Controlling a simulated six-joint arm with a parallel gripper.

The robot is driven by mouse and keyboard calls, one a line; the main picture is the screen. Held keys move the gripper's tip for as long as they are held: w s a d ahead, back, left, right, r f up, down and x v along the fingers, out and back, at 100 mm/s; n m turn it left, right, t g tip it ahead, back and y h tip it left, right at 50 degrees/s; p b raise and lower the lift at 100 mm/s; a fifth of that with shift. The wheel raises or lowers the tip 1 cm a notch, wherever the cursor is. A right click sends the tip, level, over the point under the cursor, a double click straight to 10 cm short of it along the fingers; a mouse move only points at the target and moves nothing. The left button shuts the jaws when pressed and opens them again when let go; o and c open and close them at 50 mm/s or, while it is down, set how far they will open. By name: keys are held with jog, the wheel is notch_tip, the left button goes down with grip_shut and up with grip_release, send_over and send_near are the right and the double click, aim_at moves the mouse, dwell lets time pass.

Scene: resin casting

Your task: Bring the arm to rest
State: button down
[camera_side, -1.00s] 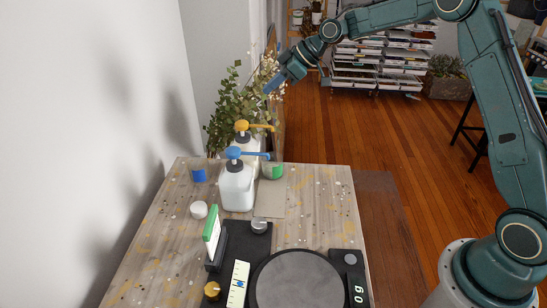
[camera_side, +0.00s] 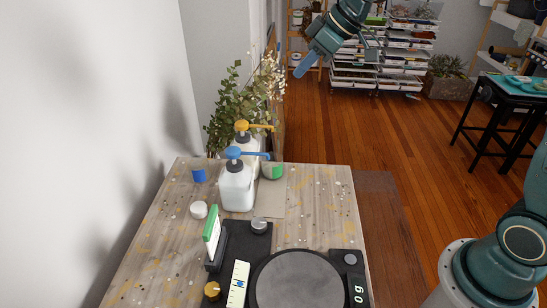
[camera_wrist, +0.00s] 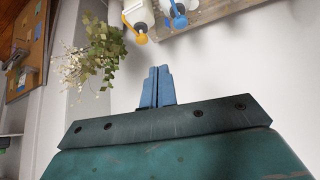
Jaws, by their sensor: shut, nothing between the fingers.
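My gripper (camera_side: 303,67) is high above and behind the far end of the workbench, with its blue fingers pointing down and left. In the wrist view its two blue fingers (camera_wrist: 157,86) lie close together with nothing between them. The gripper is shut and empty, clear of the bench and of everything on it. Part of my arm runs out of the top of the side view.
The bench (camera_side: 320,205) holds two white pump bottles, one with a blue pump (camera_side: 237,185) and one with a yellow pump (camera_side: 243,127), cups and a black scale (camera_side: 296,280). A leafy plant (camera_side: 232,115) stands behind, left of my gripper.

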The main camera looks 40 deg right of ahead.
jog(key=s+d+f+m+h, duration=0.2)
jog(key=s+m, duration=0.4)
jog(key=s, duration=2.4)
jog(key=shift+s+g+h, duration=0.2)
jog(key=shift+g+h, duration=0.1)
jog(key=shift+h, duration=0.6)
